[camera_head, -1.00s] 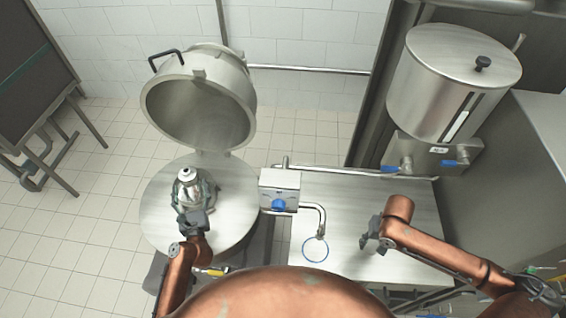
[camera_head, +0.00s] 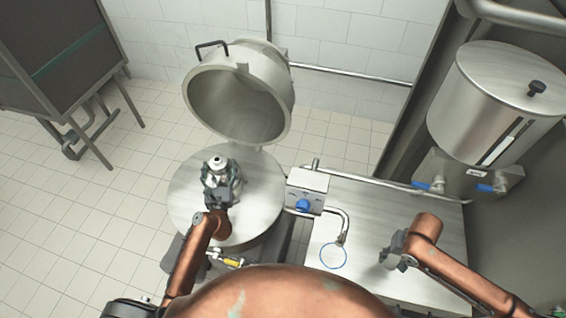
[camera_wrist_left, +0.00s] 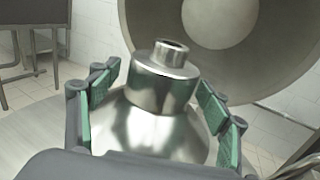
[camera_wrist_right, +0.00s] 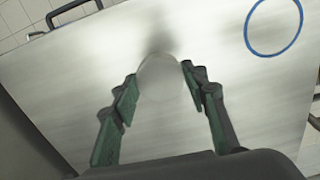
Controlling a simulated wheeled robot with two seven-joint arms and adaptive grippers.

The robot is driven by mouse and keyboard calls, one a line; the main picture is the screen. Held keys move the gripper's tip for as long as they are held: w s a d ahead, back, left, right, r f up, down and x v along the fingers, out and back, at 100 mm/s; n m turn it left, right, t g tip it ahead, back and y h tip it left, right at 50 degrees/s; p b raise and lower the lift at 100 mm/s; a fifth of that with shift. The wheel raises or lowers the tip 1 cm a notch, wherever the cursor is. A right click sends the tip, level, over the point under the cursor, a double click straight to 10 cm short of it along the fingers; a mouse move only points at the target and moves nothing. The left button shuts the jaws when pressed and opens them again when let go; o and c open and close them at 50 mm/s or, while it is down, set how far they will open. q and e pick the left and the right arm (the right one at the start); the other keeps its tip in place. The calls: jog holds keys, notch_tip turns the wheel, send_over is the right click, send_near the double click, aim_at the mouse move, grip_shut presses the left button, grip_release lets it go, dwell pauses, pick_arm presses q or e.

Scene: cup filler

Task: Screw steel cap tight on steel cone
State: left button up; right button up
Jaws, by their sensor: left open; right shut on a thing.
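The steel cone (camera_head: 209,179) stands upright on the round steel top at left, with a narrower stepped neck and a dark centre on top. It also shows large in the left wrist view (camera_wrist_left: 150,125). My left gripper (camera_head: 222,186) is open, its green-padded fingers on either side of the cone; I cannot tell whether they touch it. My right gripper (camera_head: 396,250) is above the steel counter, shut on a small pale round thing that looks like the steel cap (camera_wrist_right: 160,73). The cap blends with the counter behind it.
The round steel top (camera_head: 262,205) has a raised open lid (camera_head: 240,100) behind it. A control box (camera_head: 306,190) with a blue knob and a bent tap stands between it and the counter (camera_head: 425,215). A blue ring (camera_head: 333,256) marks the counter. A steel tank (camera_head: 500,95) stands at right.

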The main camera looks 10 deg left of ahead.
pick_arm(q)
jog(key=shift+c, duration=0.4)
grip_shut()
dwell(0.6)
